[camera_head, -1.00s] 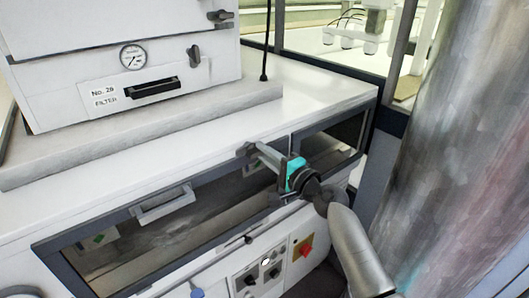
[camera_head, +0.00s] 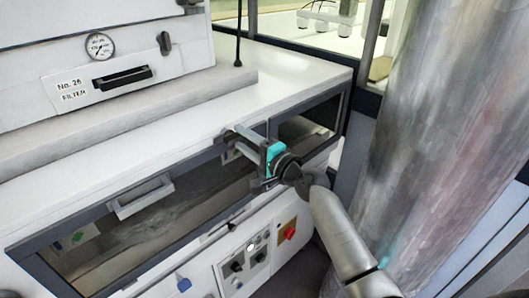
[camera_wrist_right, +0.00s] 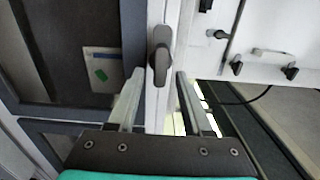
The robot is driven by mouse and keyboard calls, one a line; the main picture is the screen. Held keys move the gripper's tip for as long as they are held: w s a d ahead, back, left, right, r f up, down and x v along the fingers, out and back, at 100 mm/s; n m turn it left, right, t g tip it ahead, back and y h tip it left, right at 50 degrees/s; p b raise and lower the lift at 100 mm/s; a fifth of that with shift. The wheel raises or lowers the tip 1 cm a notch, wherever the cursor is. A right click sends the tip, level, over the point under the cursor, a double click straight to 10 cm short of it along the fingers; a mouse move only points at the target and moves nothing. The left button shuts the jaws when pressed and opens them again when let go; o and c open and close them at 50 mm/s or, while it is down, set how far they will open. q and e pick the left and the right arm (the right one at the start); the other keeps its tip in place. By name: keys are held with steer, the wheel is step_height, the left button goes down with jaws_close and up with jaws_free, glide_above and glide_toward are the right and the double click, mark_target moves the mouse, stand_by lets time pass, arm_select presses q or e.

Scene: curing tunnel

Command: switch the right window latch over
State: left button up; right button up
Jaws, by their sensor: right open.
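The right window latch (camera_wrist_right: 161,60) is a dark grey lever on a pale strip beside the dark window frame. In the right wrist view it lies lengthwise up the picture, just ahead of and between my fingertips. My right gripper (camera_wrist_right: 158,78) is open, with one finger on each side of the strip and a gap to the latch. In the head view my right gripper (camera_head: 236,138) reaches to the top edge of the long window (camera_head: 150,225). The latch is mostly hidden there by the fingers. My left gripper is not in view.
A pale window handle (camera_head: 140,197) sticks out left of my gripper. Below is a control panel (camera_head: 245,262) with knobs and a red switch (camera_head: 289,231). A filter box (camera_head: 110,80) with a gauge stands on the white top (camera_head: 290,80). A grey column (camera_head: 430,130) stands at right.

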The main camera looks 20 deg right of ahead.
arm_select(q)
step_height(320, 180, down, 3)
steer(key=b, duration=0.2)
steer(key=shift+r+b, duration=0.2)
steer(key=shift+b, duration=0.1)
arm_select(e)
steer(key=v, duration=1.4)
steer(key=shift+s, duration=0.3)
steer(key=shift+d, duration=0.1)
